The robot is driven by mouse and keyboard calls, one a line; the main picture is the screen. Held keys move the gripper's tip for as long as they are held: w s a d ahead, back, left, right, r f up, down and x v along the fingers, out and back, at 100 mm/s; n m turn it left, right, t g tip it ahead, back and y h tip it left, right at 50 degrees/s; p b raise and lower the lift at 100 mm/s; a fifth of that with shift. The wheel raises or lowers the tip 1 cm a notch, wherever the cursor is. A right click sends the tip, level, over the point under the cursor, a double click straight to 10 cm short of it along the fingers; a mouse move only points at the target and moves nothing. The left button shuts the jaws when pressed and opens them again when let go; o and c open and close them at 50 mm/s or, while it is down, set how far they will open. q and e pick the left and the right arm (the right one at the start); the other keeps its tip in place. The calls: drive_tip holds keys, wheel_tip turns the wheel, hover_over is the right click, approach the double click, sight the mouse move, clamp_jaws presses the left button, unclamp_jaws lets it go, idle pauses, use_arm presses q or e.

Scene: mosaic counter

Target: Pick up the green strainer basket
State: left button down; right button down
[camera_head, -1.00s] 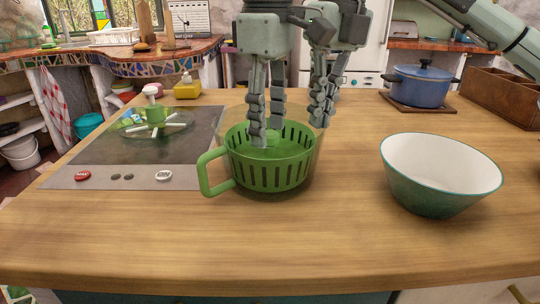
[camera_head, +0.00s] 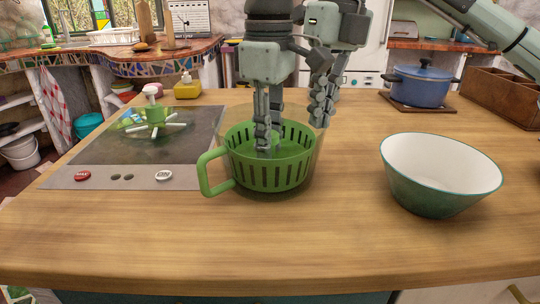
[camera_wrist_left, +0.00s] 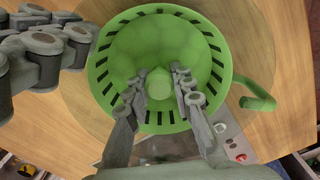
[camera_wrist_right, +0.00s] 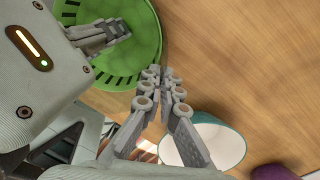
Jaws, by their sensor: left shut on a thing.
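The green strainer basket (camera_head: 295,172) has a slotted wall and sits inside a clear container on the wooden counter. A green handle (camera_head: 203,176) stands out at its left. My left gripper (camera_head: 264,148) reaches down into the basket from above. In the left wrist view its fingers (camera_wrist_left: 160,84) are on both sides of the green central knob (camera_wrist_left: 159,92), shut on it. The basket's slotted rim (camera_wrist_left: 105,50) surrounds them. My right gripper (camera_head: 321,110) is just behind and right of the basket, apart from it. Its fingers (camera_wrist_right: 160,76) are together and empty.
A teal and white bowl (camera_head: 440,190) stands to the right. A cooktop (camera_head: 90,150) with a green-knobbed clear lid (camera_head: 155,125) lies to the left. A blue pot (camera_head: 422,85) and wooden box (camera_head: 503,95) stand at the back right. The front counter is clear.

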use_arm(q)
drive_tip(key=shift+r, duration=0.1)
drive_tip(key=shift+s+a+r, duration=0.1)
drive_tip(key=shift+s+r, duration=0.05)
wheel_tip(320, 180, up, 12)
drive_tip(key=s+a, duration=1.3)
drive_tip(key=a, duration=0.1)
drive_tip(key=shift+s+a+f, duration=0.15)
drive_tip(key=shift+a+f, duration=0.2)
drive_tip(key=shift+f, duration=0.1)
drive_tip(key=shift+c, duration=2.3)
unclamp_jaws()
